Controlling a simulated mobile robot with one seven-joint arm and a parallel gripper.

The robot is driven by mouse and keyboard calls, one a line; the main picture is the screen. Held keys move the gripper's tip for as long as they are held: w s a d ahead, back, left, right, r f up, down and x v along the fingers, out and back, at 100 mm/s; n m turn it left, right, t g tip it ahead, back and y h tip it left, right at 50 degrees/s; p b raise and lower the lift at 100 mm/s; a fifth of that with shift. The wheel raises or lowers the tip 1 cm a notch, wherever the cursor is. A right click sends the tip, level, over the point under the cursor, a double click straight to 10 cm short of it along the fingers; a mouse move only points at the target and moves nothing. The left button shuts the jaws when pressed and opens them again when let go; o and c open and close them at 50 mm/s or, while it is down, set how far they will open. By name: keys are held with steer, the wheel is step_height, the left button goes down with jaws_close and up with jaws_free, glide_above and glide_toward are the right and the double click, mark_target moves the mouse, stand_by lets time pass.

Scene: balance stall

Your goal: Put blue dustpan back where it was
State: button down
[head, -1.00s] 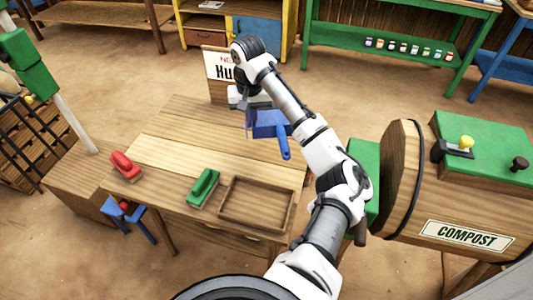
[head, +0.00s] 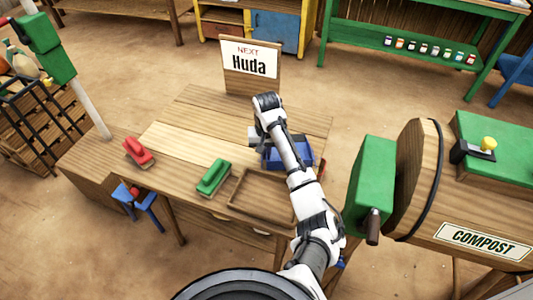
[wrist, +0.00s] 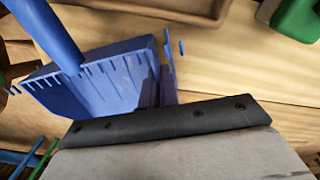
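The blue dustpan (head: 302,155) is at the right part of the wooden table, partly hidden by my arm. In the wrist view the dustpan (wrist: 85,85) fills the left side, its handle pointing to the upper left. My gripper (wrist: 160,85) is shut on the dustpan at the side of its pan. In the head view my gripper (head: 262,140) is largely hidden behind the wrist. Whether the dustpan touches the tabletop I cannot tell.
The table (head: 170,145) also holds a red brush (head: 138,152), a green brush (head: 213,178) and a shallow wooden tray (head: 255,195). A sign reading Huda (head: 250,62) stands at its back edge. A green box (head: 370,185) and compost barrel (head: 425,190) stand right.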

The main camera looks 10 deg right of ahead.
steer(key=shift+f, duration=0.4)
steer(key=shift+f, duration=0.1)
steer(key=c, duration=1.7)
jaws_free()
